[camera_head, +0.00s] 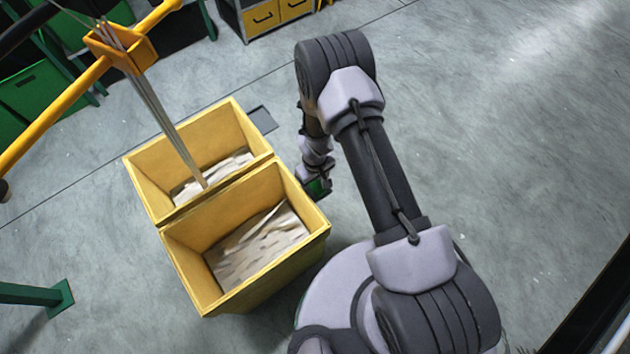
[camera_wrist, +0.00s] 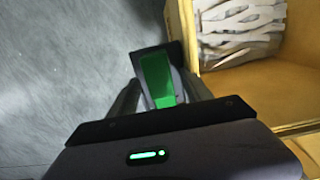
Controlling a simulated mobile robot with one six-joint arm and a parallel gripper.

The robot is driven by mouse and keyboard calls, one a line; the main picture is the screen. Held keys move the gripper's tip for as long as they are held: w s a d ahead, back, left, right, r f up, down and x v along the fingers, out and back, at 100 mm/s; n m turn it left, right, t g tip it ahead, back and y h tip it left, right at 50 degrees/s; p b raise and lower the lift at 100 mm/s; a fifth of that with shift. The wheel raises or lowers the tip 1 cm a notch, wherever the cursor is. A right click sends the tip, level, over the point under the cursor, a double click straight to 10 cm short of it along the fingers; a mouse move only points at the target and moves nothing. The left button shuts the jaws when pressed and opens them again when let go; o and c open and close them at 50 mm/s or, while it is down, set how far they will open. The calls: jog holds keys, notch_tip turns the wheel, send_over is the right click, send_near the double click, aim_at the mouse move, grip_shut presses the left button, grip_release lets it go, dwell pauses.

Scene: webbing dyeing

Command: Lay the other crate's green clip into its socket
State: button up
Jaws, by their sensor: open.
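The green clip (camera_wrist: 157,80) lies on a dark holder, apparently its socket (camera_wrist: 176,54), beside a yellow crate (camera_wrist: 294,78) in the wrist view. My gripper (camera_wrist: 160,92) is open, with one finger on each side of the clip; whether either touches it I cannot tell. In the head view my gripper (camera_head: 318,184) is low at the right side of the near yellow crate (camera_head: 286,262), with a bit of green showing there. The far yellow crate (camera_head: 150,188) stands against the near one. A dark flat piece (camera_head: 262,118) sticks out at its right side.
Both crates hold pale webbing (camera_head: 258,245). Pale strands (camera_head: 170,128) rise from the far crate to an orange guide (camera_head: 122,46) on an orange bar (camera_head: 52,112). A green foot (camera_head: 62,298) stands at the lower left. The floor (camera_head: 490,130) at right is clear.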

notch_tip(320, 180, up, 18)
jog(key=p, duration=0.6)
jog(key=shift+f, duration=0.25)
notch_tip(320, 180, up, 9)
jog(key=m+t, duration=0.1)
jog(key=m, duration=0.1)
send_over(315, 183)
jog(key=w+d, duration=0.1)
jog(key=w, duration=0.1)
jog(key=s+d+r+m+t+y, duration=0.1)
jog(key=d+r+m, duration=0.1)
jog(key=r, duration=0.6)
jog(key=s+d+r+m+t, duration=0.1)
jog(key=s+d+r, duration=0.1)
jog(key=r, duration=0.7)
jog(key=s+d+r+m+t, duration=0.1)
jog(key=s+r+m, duration=0.2)
jog(key=s+r, duration=0.4)
jog(key=s+d+r+m+t+y, duration=0.1)
jog(key=s+d+r+m, duration=0.1)
jog(key=s+r, duration=0.5)
jog(key=shift+s+d+r+m+t, duration=0.25)
jog(key=shift+s+m+t, duration=0.25)
jog(key=shift+s, duration=0.65)
